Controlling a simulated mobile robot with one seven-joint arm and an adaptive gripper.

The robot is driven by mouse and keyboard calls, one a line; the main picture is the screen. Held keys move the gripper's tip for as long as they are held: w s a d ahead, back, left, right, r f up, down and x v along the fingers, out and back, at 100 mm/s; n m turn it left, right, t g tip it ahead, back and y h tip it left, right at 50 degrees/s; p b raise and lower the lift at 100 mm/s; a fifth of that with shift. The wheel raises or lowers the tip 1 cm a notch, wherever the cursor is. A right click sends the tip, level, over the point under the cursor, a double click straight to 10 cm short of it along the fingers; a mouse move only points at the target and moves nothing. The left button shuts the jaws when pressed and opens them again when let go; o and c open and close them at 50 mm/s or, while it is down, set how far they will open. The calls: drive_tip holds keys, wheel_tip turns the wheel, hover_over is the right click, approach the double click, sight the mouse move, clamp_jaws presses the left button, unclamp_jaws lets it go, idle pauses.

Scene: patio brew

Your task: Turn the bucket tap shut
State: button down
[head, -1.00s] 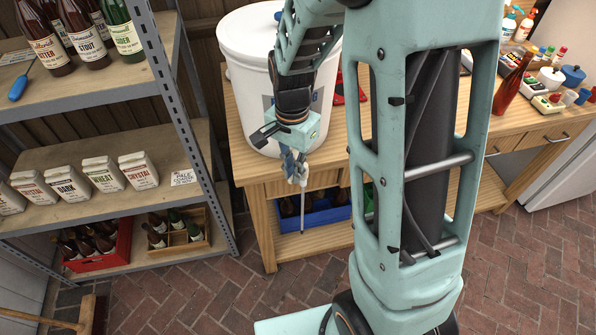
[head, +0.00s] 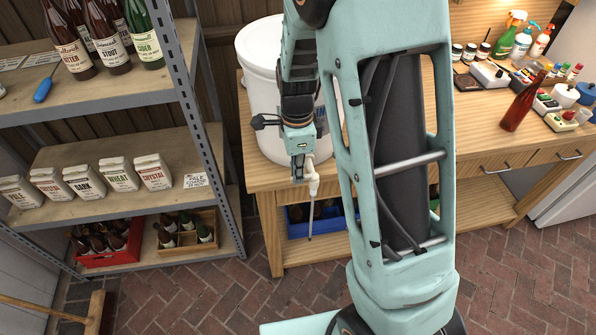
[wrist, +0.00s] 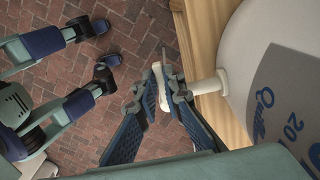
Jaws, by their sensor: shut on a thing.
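The white bucket (head: 262,95) stands on the wooden bench, partly behind my arm. Its pale tap (head: 314,183) sticks out over the bench's front edge, and a thin grey tube (head: 311,220) hangs below it. In the wrist view the tap's stem (wrist: 208,86) runs from the bucket wall (wrist: 265,40) to a white piece (wrist: 160,84) at its outer end. My gripper (head: 300,175) is at the tap, and its blue-padded fingers (wrist: 163,97) are closed on that white piece from both sides. How far the tap is turned cannot be told.
The wooden bench (head: 470,130) carries a brown bottle (head: 523,102) and small items at the right. A blue crate (head: 325,221) stands on its lower shelf. A metal shelf rack (head: 190,90) stands close on the left.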

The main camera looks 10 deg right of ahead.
drive_tip(key=shift+w, duration=0.1)
idle(0.4)
drive_tip(key=c, duration=2)
unclamp_jaws()
drive_tip(key=shift+c, duration=0.2)
wheel_tip(320, 180, up, 12)
